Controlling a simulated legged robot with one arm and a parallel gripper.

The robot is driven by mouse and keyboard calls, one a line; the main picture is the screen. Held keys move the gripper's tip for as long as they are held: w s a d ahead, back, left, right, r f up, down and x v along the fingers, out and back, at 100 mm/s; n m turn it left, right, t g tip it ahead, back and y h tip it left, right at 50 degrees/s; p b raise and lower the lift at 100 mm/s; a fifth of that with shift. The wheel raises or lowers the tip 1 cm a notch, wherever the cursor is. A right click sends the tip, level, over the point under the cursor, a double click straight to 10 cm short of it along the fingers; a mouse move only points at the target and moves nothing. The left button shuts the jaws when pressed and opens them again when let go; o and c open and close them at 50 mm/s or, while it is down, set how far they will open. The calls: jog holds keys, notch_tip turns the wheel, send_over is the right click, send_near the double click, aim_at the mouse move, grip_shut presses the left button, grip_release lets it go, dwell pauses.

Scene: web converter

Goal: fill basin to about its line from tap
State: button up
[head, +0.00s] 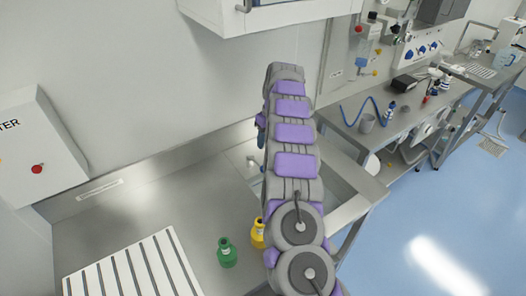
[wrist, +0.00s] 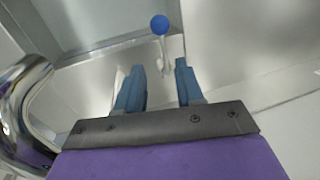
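In the wrist view a blue ball knob on a thin metal lever (wrist: 160,25) stands just beyond my fingertips. A thick curved chrome pipe, seemingly the tap spout (wrist: 14,95), is at the left. My gripper (wrist: 159,67) has its two blue fingers apart with nothing between them, short of the knob. In the head view the tap is hidden behind my arm.
A green bottle (head: 227,252) and a yellow bottle (head: 257,233) stand on the counter near my arm. A white slatted rack (head: 130,268) lies front left. A wall box with a red button (head: 37,169) is at left, a cabinet (head: 250,14) above. Another bench (head: 350,128) is at right.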

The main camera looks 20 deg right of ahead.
notch_tip(320, 180, up, 6)
jog(key=d+p, duration=0.1)
jog(key=p, duration=0.1)
jog(key=shift+d+r, duration=0.2)
jog(key=shift+r, duration=0.05)
jog(key=shift+w, duration=0.1)
dwell(0.3)
